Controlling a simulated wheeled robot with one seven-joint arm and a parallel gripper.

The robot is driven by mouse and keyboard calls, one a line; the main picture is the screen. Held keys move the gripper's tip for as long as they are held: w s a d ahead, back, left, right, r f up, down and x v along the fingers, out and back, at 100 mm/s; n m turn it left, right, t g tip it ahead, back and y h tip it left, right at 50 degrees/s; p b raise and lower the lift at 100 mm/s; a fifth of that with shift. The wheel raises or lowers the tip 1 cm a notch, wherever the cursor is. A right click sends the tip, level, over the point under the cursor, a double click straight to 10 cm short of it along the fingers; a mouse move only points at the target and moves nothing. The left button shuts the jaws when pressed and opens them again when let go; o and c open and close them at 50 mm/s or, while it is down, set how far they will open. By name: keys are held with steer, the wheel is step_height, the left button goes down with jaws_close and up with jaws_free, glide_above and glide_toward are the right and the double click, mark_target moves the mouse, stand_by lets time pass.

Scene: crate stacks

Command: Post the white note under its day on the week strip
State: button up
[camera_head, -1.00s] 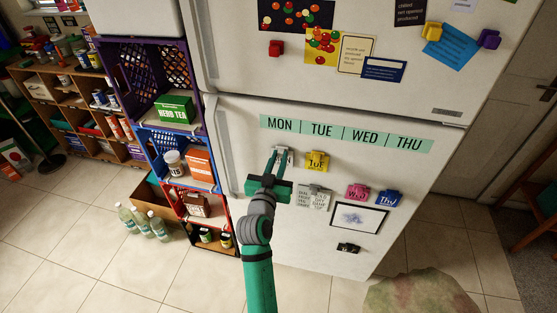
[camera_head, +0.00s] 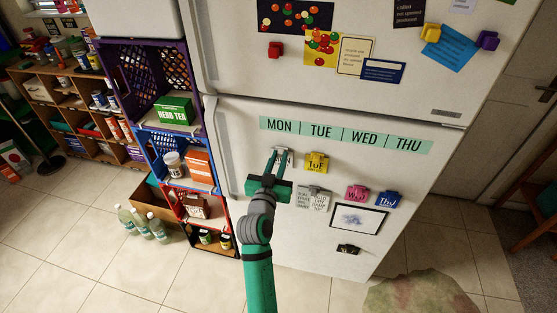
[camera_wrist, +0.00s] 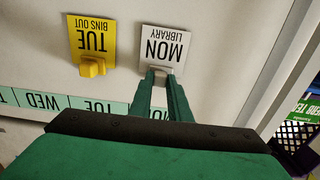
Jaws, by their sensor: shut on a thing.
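The white note (camera_wrist: 164,48) reads "MON LIBRARY" and lies against the fridge door, upside down in the wrist view. My gripper (camera_wrist: 161,80) is shut on the small light clip or magnet at the note's edge. In the head view my gripper (camera_head: 280,158) is at the note, just below MON on the green week strip (camera_head: 345,134), which reads MON, TUE, WED, THU. The yellow TUE note (camera_head: 316,163) hangs under TUE, to the right of my gripper. My gripper hides part of the white note in the head view.
The pink note (camera_head: 358,196), blue THU note (camera_head: 388,200) and a grey clip with papers (camera_head: 315,199) are lower on the fridge door. A framed drawing (camera_head: 359,219) and black magnet (camera_head: 349,249) are below. Crates (camera_head: 182,142) stand left of the fridge.

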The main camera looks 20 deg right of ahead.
stand_by(0.3)
steer(key=o, duration=0.9)
steer(key=shift+s, duration=0.1)
steer(key=v, duration=0.6)
steer(key=shift+s+a, duration=0.3)
steer(key=shift+f, duration=0.1)
